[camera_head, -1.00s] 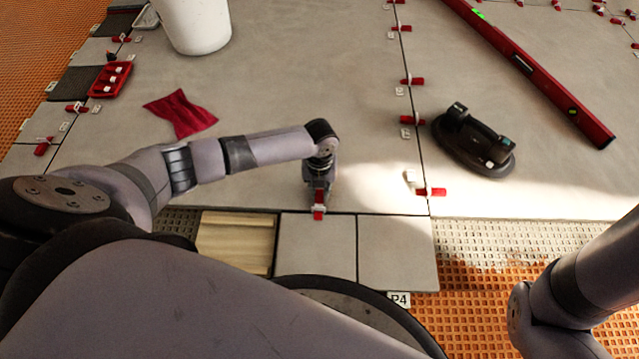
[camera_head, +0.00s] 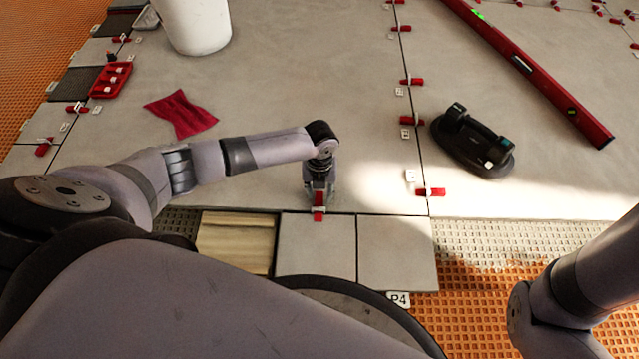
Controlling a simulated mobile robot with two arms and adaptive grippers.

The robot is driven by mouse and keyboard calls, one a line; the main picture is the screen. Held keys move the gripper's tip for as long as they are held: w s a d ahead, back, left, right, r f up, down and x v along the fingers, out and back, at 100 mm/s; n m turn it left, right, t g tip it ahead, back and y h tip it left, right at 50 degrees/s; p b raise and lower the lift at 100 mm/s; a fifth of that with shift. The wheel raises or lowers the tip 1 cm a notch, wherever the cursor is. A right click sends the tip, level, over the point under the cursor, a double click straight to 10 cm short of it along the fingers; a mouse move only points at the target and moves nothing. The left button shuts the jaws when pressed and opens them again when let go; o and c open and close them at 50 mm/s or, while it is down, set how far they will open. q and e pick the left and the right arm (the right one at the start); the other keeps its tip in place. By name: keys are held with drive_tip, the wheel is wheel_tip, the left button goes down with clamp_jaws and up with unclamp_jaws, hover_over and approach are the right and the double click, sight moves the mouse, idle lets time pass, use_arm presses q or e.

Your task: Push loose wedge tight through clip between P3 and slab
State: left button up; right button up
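The red wedge (camera_head: 319,214) sits at the joint between the large grey slab (camera_head: 262,170) and the left of two small grey tiles (camera_head: 316,246). The clip around it is too small to make out clearly. My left gripper (camera_head: 319,196) points down at the slab's front edge, right at the wedge's far end. Its fingertips are small and partly hidden, so I cannot tell whether they grip the wedge. A P4 tag (camera_head: 398,299) lies in front of the right small tile (camera_head: 396,252); no P3 tag shows. My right gripper is out of view.
A black suction lifter (camera_head: 473,140) and a long red level (camera_head: 545,75) lie on the right slab. A white bucket (camera_head: 195,22), a red cloth (camera_head: 181,114) and a red tray (camera_head: 110,80) are at the left. Other wedges and clips line the joints. A wooden board (camera_head: 236,241) lies left of the small tiles.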

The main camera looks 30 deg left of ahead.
use_arm(q)
drive_tip(key=shift+o, duration=0.5)
drive_tip(key=shift+r, duration=0.15)
wheel_tip(320, 180, up, 12)
